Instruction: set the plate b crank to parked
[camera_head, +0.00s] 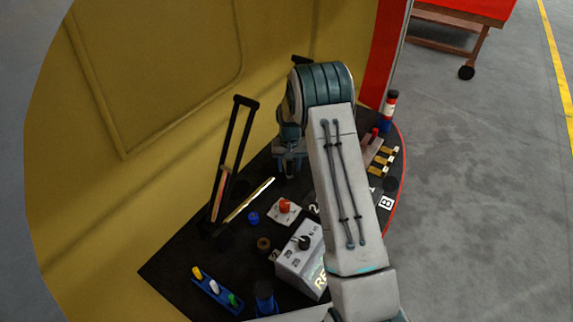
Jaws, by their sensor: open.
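A white label with a black B (386,203) lies on the dark panel near its right edge, right of my arm. I cannot make out a crank beside it; my arm covers much of the panel just left of it. A white plate with a red knob (284,207) sits left of my arm, and I cannot tell whether it is a crank. My gripper (289,171) points down over the back of the panel, behind that plate. It is open, but its fingers are small and partly shadowed. I see nothing held in it.
A tall black frame (235,150) stands at the panel's left. A grey box with a black knob (301,258) and a blue rack of coloured pegs (216,290) are in front. A red, white and blue cylinder (389,111) stands at the back right. The yellow wall (150,160) closes the left.

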